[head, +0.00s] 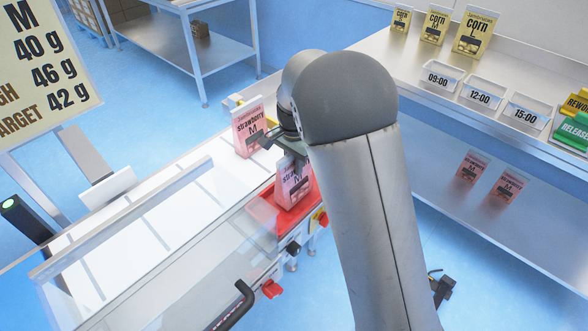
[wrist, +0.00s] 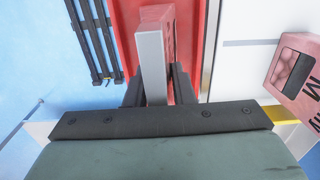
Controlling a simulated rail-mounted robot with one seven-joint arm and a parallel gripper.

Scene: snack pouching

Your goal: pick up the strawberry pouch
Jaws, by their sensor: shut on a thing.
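A pink strawberry pouch marked M (head: 294,188) is upright at the red tray (head: 268,212) beside the conveyor. My gripper (head: 280,152) is shut on its upper part from above, and my arm hides part of it. In the wrist view the same pouch (wrist: 152,62) shows edge-on between the two dark fingers (wrist: 157,88), over the red surface. I cannot tell whether its base touches the tray. A second strawberry pouch (head: 248,130) stands on the white belt just behind and left of the gripper; it also shows at the right of the wrist view (wrist: 292,78).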

